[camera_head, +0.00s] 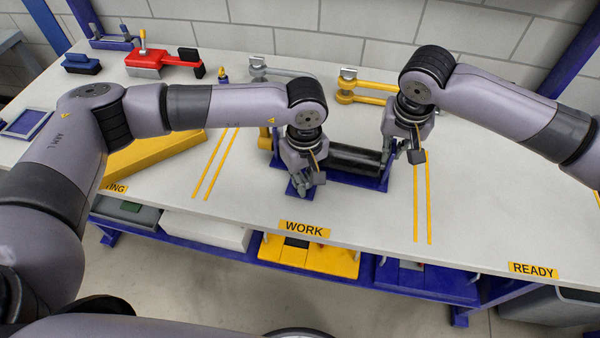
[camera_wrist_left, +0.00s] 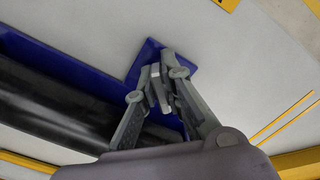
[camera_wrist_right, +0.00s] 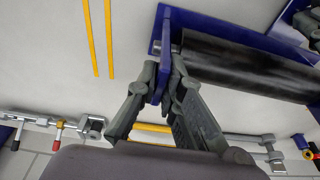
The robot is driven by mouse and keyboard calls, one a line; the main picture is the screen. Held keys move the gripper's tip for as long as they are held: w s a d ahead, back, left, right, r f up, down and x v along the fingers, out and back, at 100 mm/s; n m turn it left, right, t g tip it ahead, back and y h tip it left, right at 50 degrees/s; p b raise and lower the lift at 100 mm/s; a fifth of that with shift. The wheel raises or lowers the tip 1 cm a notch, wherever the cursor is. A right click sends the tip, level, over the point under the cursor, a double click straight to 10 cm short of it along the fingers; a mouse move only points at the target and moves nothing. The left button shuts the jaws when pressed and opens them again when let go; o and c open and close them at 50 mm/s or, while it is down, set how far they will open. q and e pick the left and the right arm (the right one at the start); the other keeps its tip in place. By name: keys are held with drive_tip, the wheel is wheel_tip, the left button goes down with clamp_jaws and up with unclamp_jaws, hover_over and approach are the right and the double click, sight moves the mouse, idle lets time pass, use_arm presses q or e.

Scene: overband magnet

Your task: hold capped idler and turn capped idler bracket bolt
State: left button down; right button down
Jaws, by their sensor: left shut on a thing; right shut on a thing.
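The capped idler is a black roller (camera_head: 355,160) in a blue bracket (camera_head: 375,182) on the WORK area of the bench. The roller also shows in the left wrist view (camera_wrist_left: 60,95) and the right wrist view (camera_wrist_right: 240,68). My right gripper (camera_wrist_right: 160,75) is shut on the upright blue end plate (camera_wrist_right: 163,40) of the bracket, at the roller's right end. My left gripper (camera_head: 304,188) points down at the left end. Its fingertips (camera_wrist_left: 160,88) are shut on a small grey piece, seemingly the bracket bolt, above the blue foot plate (camera_wrist_left: 148,58); the fingers mostly hide it.
Behind the roller lie a grey wrench-like tool (camera_head: 280,72) and a yellow one (camera_head: 365,85). A red tool (camera_head: 148,62) and a blue brush-like block (camera_head: 82,64) stand at the back left. A yellow block (camera_head: 155,152) lies left. The bench front and right side are clear.

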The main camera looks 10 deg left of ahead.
idle(0.4)
use_arm(q)
drive_tip(key=shift+m, duration=0.9)
drive_tip(key=c, duration=1.6)
unclamp_jaws()
drive_tip(key=shift+r, duration=0.1)
wheel_tip(320, 180, up, 20)
use_arm(e)
drive_tip(key=c, duration=1.6)
unclamp_jaws()
drive_tip(key=shift+c, duration=0.2)
